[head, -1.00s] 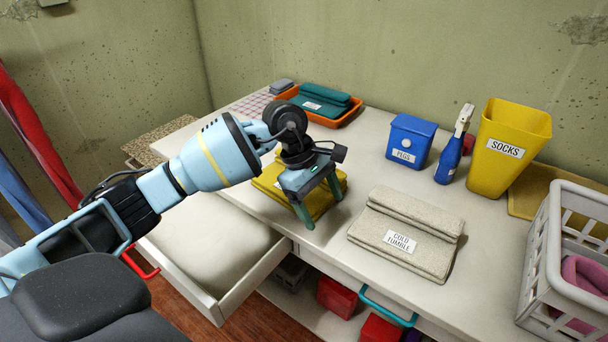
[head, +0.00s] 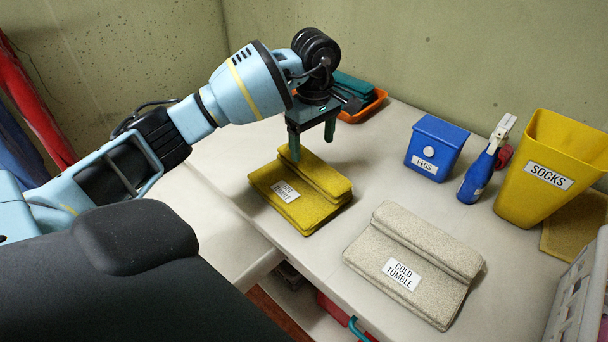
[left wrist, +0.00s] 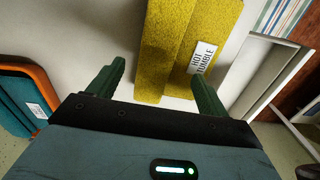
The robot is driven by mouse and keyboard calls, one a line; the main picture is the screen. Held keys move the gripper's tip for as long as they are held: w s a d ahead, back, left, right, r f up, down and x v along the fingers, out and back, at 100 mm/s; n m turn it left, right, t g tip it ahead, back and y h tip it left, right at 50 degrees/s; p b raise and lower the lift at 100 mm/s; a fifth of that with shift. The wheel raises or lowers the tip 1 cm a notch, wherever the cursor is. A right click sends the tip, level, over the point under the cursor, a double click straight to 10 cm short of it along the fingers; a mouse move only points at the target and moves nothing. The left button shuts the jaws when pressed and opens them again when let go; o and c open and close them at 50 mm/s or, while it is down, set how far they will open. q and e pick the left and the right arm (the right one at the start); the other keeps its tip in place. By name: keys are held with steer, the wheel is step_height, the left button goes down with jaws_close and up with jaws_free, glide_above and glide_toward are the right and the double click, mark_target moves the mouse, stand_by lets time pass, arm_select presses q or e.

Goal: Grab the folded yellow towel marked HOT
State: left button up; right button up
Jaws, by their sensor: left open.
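The folded yellow towel (head: 286,203) lies on the white worktop, with a white label on its front layer and a thicker fold along its far side. In the left wrist view the towel (left wrist: 178,60) carries a label reading HOT TUMBLE (left wrist: 202,58). My left gripper (head: 312,156) is open and empty, above the far edge of the towel with its fingers pointing down. In the left wrist view its two green fingers (left wrist: 157,82) stand apart, and the towel shows beyond and between them. My right gripper is not in view.
A beige towel labelled COLD TUMBLE (head: 420,254) lies to the right. A blue PEGS box (head: 436,147), a blue spray bottle (head: 478,176) and a yellow SOCKS bin (head: 552,165) stand behind it. An orange tray (head: 376,103) with teal cloth is behind my gripper.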

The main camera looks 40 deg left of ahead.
mark_target(313, 163)
arm_select(q)
steer(key=shift+w+f, duration=0.15)
steer(key=shift+f, duration=0.35)
steer(key=shift+a+f, duration=0.1)
steer(key=shift+f, duration=2.45)
steer(key=shift+w, duration=0.1)
steer(key=c, duration=1.2)
